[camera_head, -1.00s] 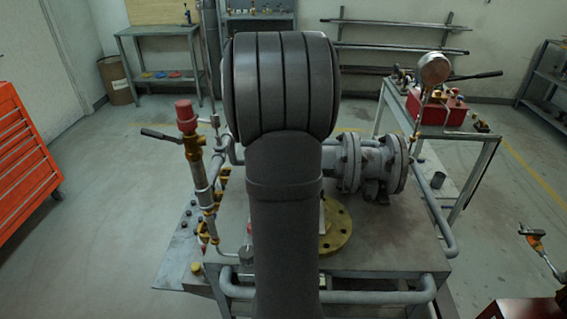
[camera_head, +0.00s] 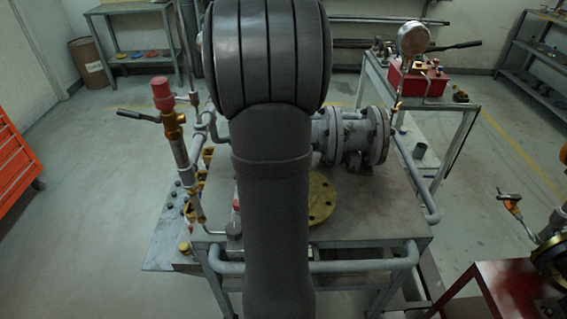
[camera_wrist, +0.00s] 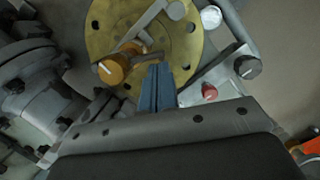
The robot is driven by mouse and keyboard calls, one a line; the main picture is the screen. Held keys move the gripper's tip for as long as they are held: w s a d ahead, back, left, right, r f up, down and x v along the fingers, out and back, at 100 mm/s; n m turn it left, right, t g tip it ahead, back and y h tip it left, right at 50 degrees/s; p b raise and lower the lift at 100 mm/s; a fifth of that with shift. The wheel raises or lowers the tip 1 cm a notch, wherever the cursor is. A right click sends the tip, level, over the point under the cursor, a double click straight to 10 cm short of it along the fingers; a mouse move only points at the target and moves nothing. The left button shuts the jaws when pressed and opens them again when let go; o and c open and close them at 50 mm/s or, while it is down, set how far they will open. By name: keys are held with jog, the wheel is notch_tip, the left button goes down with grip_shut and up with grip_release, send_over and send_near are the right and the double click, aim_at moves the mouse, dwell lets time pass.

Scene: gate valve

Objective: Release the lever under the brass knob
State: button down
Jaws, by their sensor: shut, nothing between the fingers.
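In the wrist view a brass knob (camera_wrist: 115,70) with a pale mark on its end stands in front of a round brass flange (camera_wrist: 190,45). A short thin brownish bar (camera_wrist: 151,57) shows beside the knob, close to my fingertips; I cannot tell whether it is the lever or whether they touch. A grey bar (camera_wrist: 145,22) runs from behind the knob towards the upper right. My gripper (camera_wrist: 157,68) is shut and empty, its blue-grey fingers together, right of the knob. In the head view my arm hides the gripper and the knob; part of the brass flange (camera_head: 322,198) shows.
Grey flanged pipework (camera_head: 350,138) sits right of my arm on a metal bench (camera_head: 375,215). A red-capped valve (camera_head: 163,95) with a dark handle stands at left. In the wrist view a red knob (camera_wrist: 209,91) and a grey knob (camera_wrist: 247,67) lie right of my fingers.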

jog(key=shift+s+d+n, duration=0.15)
jog(key=shift+s+n, duration=0.05)
jog(key=shift+n, duration=0.5)
jog(key=d+n, duration=0.1)
jog(key=n, duration=0.1)
jog(key=s+n+t, duration=0.1)
jog(key=n, duration=0.2)
jog(key=d+n+t, duration=0.1)
jog(key=n, duration=0.1)
jog(key=shift+s+d+n, duration=0.3)
jog(key=shift+s, duration=0.05)
jog(key=shift+w+a, duration=0.4)
jog(key=shift+w, duration=0.3)
jog(key=shift+a, duration=0.15)
